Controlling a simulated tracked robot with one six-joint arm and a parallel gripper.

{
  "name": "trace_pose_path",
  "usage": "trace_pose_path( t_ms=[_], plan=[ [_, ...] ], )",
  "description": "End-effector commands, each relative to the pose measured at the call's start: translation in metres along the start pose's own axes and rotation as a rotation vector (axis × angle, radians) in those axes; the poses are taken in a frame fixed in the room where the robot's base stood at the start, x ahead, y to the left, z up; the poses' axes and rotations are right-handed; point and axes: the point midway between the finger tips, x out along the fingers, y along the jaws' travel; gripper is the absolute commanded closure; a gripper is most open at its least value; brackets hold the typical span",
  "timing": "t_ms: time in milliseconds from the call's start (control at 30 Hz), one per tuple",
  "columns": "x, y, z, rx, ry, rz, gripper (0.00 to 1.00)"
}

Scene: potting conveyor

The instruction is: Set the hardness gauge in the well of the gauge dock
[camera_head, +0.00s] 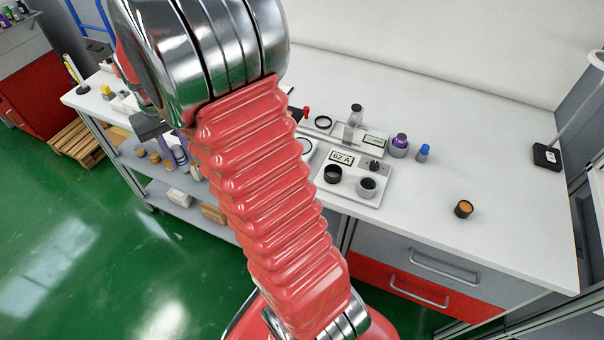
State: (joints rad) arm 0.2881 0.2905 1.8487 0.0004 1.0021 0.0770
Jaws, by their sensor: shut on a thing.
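My own red ribbed arm, with its polished metal joint, fills the middle of the head view. A light grey unit with a "62 A" display (342,157) lies on the bench just right of the arm. On it are a black-rimmed round opening (333,174) and a grey cylinder with a dark top (367,187). I cannot tell for sure whether this unit is the gauge dock. I cannot pick out the hardness gauge; it may be hidden behind the arm.
An orange-topped black jar (463,209) stands farther right. The bench's right side is mostly clear.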

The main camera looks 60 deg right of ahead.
Motion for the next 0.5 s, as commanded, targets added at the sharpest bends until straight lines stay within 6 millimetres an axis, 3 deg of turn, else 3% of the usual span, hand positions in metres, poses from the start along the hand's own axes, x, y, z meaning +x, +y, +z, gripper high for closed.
trace_pose_path(
  t_ms=[100, 500],
  plan=[
    [-0.011, 0.044, 0.009, 0.105, 0.002, 0.000, 1.00],
    [-0.042, 0.167, 0.063, 0.436, 0.002, 0.000, 1.00]
  ],
)
